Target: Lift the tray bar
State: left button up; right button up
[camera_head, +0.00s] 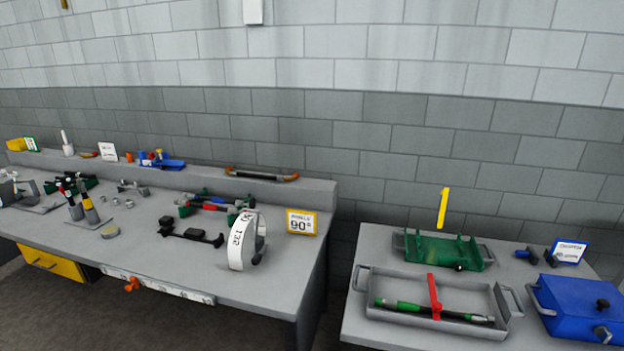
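On the right table, an open grey tray (389,287) with a handle at each end stands near the front. A dark bar with green sections (413,307) lies lengthwise inside it, close to the front wall. A red upright piece (434,294) stands at the middle of the bar and hides a short part of it. I cannot tell whether it touches the bar. Neither of my grippers shows in this view.
Behind the tray is a green cradle (440,249). A blue lidded box (575,305) stands at its right. A yellow upright strip (442,207) shows above the cradle. The left bench (180,262) holds several tools and a white ring. A gap separates the tables.

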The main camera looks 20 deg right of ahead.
aim_at(437, 306)
jog(key=u, duration=1)
jog(key=k, duration=0.95)
jog(key=z, duration=1)
jog(key=i, duration=0.5)
jog(key=z, duration=0.05)
